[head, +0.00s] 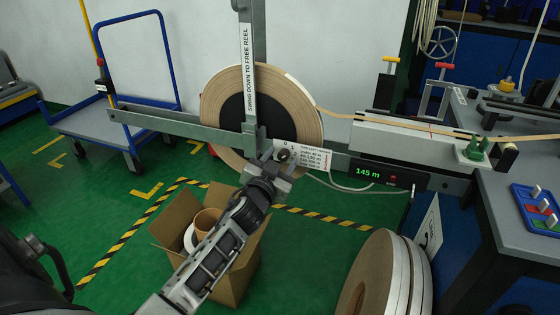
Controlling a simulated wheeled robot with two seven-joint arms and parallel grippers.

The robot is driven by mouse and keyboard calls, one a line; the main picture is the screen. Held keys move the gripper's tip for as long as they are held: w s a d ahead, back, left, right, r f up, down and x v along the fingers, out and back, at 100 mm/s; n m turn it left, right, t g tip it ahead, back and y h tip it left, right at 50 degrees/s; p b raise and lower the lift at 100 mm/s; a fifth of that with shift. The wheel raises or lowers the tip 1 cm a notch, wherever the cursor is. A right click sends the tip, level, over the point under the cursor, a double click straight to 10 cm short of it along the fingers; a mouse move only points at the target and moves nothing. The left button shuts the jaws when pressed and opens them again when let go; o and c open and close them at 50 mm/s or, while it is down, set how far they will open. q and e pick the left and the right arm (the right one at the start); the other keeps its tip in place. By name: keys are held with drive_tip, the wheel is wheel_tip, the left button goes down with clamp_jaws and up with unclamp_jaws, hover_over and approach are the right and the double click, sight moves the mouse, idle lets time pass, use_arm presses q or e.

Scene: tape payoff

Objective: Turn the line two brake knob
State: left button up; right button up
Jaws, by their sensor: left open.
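The brake knob (283,155) is a small dark round knob on a light plate with a dial scale, at the hub beam in front of the big tape reel (305,118). A white label (314,158) with printed lines sits just right of it. My left gripper (279,162) is at the knob, with its open fingers close around or beside it. I cannot tell whether the fingers touch the knob, since the gripper hides part of it. My right gripper is not in view.
A grey upright bar (247,75) marked "SWING DOWN TO FREE REEL" stands before the reel. A display (368,173) reads 145 m. An open carton (240,265) with cores stands below my arm. Spare reels (385,280) stand at front right. A blue trolley (100,125) is at left.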

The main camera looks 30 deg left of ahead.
use_arm(q)
drive_tip(key=shift+c, duration=0.4)
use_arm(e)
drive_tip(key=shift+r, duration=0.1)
use_arm(q)
drive_tip(key=c, duration=0.9)
drive_tip(key=shift+m, duration=0.4)
drive_tip(key=m, duration=0.2)
drive_tip(key=shift+r+m+p, duration=0.1)
drive_tip(key=shift+m+p, duration=0.25)
drive_tip(key=shift+m, duration=0.05)
drive_tip(key=m, duration=0.5)
drive_tip(key=shift+p, duration=0.35)
drive_tip(key=m, duration=0.5)
drive_tip(key=shift+d+m, duration=0.1)
drive_tip(key=shift+m, duration=0.3)
drive_tip(key=shift+m+p, duration=0.35)
drive_tip(key=shift+m, duration=1.15)
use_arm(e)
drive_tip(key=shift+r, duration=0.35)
use_arm(q)
drive_tip(key=shift+m, duration=0.3)
